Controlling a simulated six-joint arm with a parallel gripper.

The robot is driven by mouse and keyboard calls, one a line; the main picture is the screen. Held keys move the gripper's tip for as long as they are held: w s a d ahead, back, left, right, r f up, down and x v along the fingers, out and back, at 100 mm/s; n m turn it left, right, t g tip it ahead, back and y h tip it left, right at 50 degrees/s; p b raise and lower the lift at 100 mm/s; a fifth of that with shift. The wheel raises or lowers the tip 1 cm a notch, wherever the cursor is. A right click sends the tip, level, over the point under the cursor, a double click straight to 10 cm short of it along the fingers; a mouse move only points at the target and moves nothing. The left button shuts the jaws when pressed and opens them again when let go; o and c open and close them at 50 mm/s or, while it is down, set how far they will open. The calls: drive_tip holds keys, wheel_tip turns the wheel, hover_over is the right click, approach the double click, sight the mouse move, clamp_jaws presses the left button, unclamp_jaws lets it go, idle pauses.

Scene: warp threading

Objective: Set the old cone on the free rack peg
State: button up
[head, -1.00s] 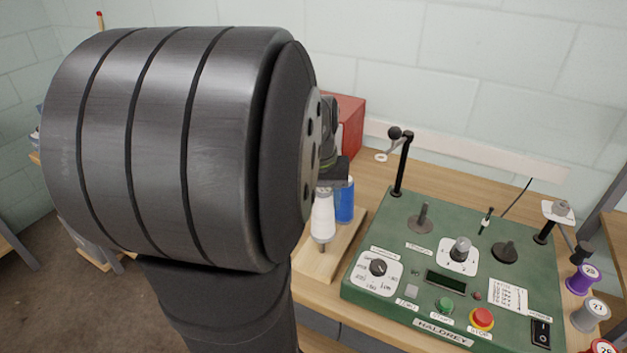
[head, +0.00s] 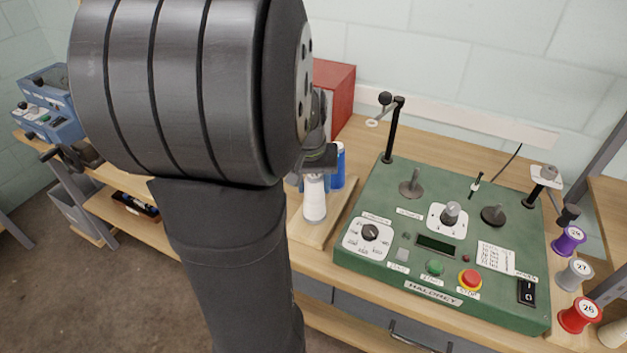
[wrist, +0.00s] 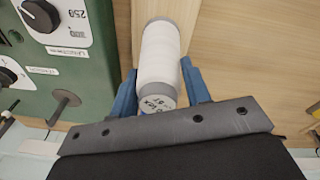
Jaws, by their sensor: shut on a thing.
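The old cone is white with a grey end band (head: 315,200). It stands upright over the wooden rack board (head: 340,215). My gripper (head: 316,172) is shut on the cone's upper part. The wrist view also shows the white cone (wrist: 160,48) between my blue fingers (wrist: 158,75), with a printed label on its near end. The peg under the cone is hidden. The cone's lower end looks close to or on the board; I cannot tell whether it touches. A blue cone (head: 339,165) stands just behind it on the right.
The green winder panel (head: 430,255) with knobs and posts is close on the right of the rack. A red box (head: 333,90) is behind. Purple, grey and red spools (head: 580,315) stand at the far right. My own arm covers much of the left.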

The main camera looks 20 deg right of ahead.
drive_tip(key=shift+f, duration=0.75)
idle(0.3)
drive_tip(key=o, duration=1)
drive_tip(key=shift+r, duration=0.1)
wheel_tip(320, 180, up, 17)
drive_tip(key=s+a, duration=0.1)
drive_tip(key=shift+a, duration=0.35)
drive_tip(key=f, duration=0.5)
drive_tip(key=d+f, duration=0.1)
drive_tip(key=f, duration=0.5)
drive_tip(key=w+f, duration=0.1)
drive_tip(key=f, duration=0.5)
drive_tip(key=shift+d+f, duration=0.1)
drive_tip(key=shift+d, duration=0.25)
drive_tip(key=shift+r, duration=0.25)
